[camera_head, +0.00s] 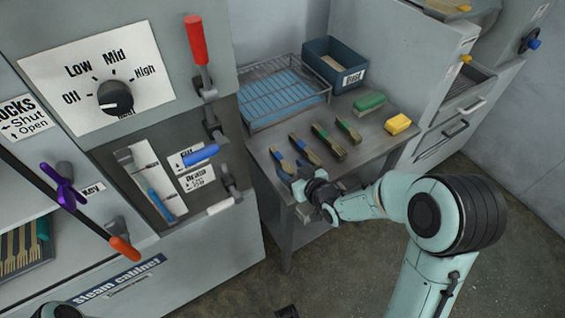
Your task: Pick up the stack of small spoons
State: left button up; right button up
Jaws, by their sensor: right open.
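Several narrow bundles of wooden spoons lie on the grey side table (377,150). The nearest-left bundle (281,161) has a blue band. Another blue-banded bundle (305,149) lies to its right, then two green-banded bundles (328,141) (349,131). I cannot tell for sure from the picture which are the small spoons. My right gripper (292,179) is open at the table's front edge, close to the near end of the leftmost bundle. Whether it touches the bundle is unclear. My left gripper is not in view.
A wire rack over a blue tray (285,92) and a dark blue labelled bin (334,65) stand at the back. A green block (369,102) and a yellow block (398,124) lie at right. The steam cabinet's levers (225,180) project close to the table's left.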

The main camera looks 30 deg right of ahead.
aim_at(286, 165)
jog(key=x, duration=0.3)
jog(key=shift+w+a+f, duration=0.1)
jog(key=shift+w+a, duration=0.05)
jog(key=shift+w, duration=0.2)
grip_shut()
